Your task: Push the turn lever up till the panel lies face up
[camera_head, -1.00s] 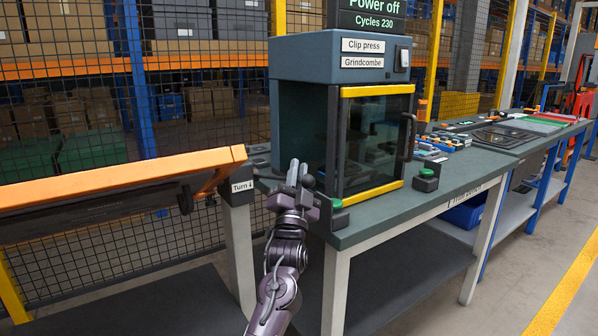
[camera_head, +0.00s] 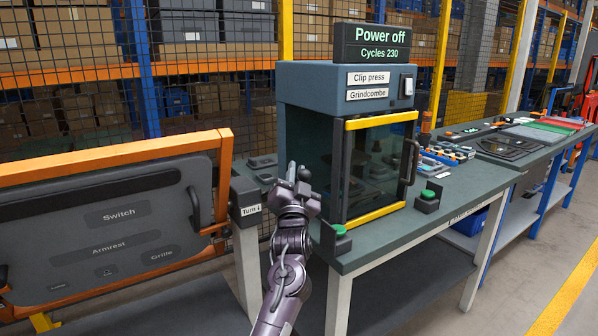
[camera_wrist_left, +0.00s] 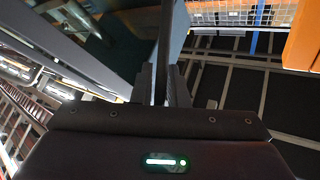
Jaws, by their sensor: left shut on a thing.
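The grey panel (camera_head: 118,238) is in the orange frame (camera_head: 110,157) at the left of the head view. It is steeply tilted, and its face with the words Switch, Armrest and Grille shows towards me. My left gripper (camera_head: 297,172) is raised in front of the press, right of the "Turn" label (camera_head: 251,210). In the left wrist view its fingers are shut on a dark bar (camera_wrist_left: 165,45), which looks like the turn lever. In the head view the gripper hides most of that lever. My right gripper is not in view.
The clip press (camera_head: 345,85) stands on the bench close to my left gripper, its display reading "Power off". Green buttons (camera_head: 428,195) sit on the bench's front edge. A wire mesh fence (camera_head: 200,90) stands behind. The floor at the right is clear.

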